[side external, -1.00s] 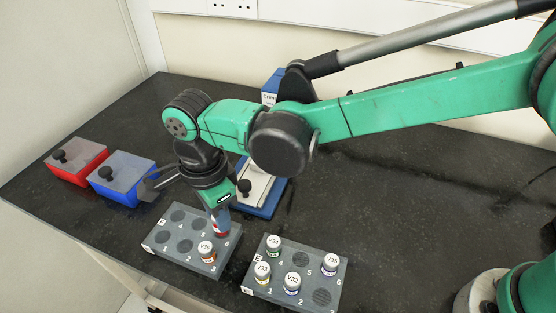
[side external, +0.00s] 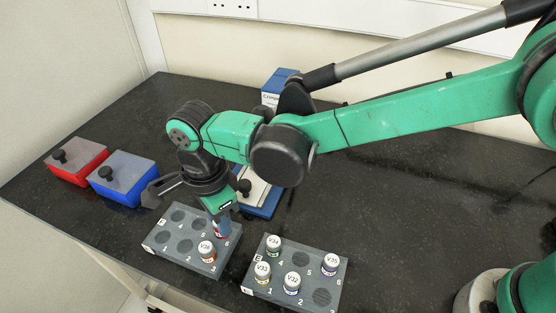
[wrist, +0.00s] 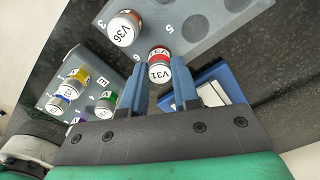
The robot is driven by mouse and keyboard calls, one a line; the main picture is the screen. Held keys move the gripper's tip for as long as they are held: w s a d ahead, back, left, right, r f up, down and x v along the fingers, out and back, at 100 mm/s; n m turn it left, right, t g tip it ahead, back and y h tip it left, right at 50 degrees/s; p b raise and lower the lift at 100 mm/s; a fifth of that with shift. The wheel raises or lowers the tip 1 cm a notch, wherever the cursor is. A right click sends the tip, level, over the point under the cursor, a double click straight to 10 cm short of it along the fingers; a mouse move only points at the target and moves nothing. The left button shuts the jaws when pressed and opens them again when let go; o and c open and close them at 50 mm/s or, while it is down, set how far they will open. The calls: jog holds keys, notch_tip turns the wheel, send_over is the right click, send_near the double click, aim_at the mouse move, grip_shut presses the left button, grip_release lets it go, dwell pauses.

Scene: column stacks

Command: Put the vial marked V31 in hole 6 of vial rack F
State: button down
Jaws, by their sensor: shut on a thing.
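The vial marked V31 (wrist: 159,66) has a white cap and a red band. It is between my gripper's blue fingers (wrist: 161,84) in the wrist view. In the side view my gripper (side external: 220,219) is shut on the vial (side external: 222,230), upright at hole 6 of the left grey rack (side external: 160,247), taken as rack F. Whether the vial's base is inside the hole or just above it is hidden. Vial V36 (side external: 206,251) stands in hole 3, beside V31. The rack also shows in the wrist view (wrist: 215,45); its other holes look empty.
A second grey rack (side external: 335,292) to the right holds vials V33 (side external: 262,273), V34 (side external: 273,246), V32 (side external: 292,283) and V35 (side external: 329,264). A red box (side external: 78,163) and a blue box (side external: 122,180) stand at left. A blue-and-white device (side external: 262,200) is behind my gripper.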

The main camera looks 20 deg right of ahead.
jog(key=shift+c, duration=1.3)
grip_release()
jog(key=shift+r, duration=0.1)
jog(key=shift+r, duration=2.9)
jog(key=shift+w, duration=0.1)
